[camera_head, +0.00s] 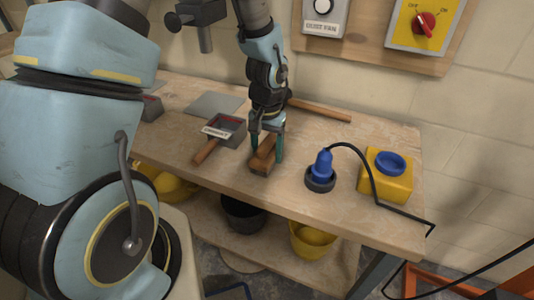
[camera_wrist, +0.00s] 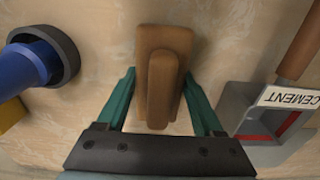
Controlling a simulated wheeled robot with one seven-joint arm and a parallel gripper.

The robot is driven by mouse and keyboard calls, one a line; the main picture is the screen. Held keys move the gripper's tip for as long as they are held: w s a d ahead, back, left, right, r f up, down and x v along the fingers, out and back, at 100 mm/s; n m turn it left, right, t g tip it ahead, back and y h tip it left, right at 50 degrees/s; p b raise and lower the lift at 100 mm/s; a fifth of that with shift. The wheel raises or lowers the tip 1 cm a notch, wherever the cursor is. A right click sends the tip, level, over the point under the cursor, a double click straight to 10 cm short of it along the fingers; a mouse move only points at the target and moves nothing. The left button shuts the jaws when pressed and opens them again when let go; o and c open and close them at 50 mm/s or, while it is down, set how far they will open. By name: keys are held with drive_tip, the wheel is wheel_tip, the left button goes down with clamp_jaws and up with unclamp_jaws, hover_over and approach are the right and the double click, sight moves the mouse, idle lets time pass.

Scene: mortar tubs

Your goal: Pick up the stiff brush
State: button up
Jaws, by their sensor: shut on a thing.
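The stiff brush, a brown wooden block (camera_head: 262,167) with a raised grip along its top, is at the middle of the workbench near the front edge. It also shows in the wrist view (camera_wrist: 165,85), its bristles hidden beneath. My gripper (camera_head: 267,154) points down over it, with a green finger on each side. In the wrist view my gripper (camera_wrist: 160,88) is shut on the brush's raised grip. I cannot tell whether the brush is clear of the bench.
On the workbench (camera_head: 330,217), a grey pan labelled CEMENT (camera_head: 232,127) is left of the brush. A blue piece in a dark ring (camera_head: 320,178), with a black cable, is right, beside a yellow box (camera_head: 388,185). A wooden handle (camera_head: 325,111) lies behind. Buckets stand below.

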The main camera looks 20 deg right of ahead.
sight(267, 141)
drive_tip(key=c, duration=0.9)
drive_tip(key=shift+r, duration=0.2)
drive_tip(key=shift+c, duration=0.2)
wheel_tip(267, 141, up, 10)
drive_tip(key=shift+f+b, duration=0.15)
drive_tip(key=shift+b, duration=0.45)
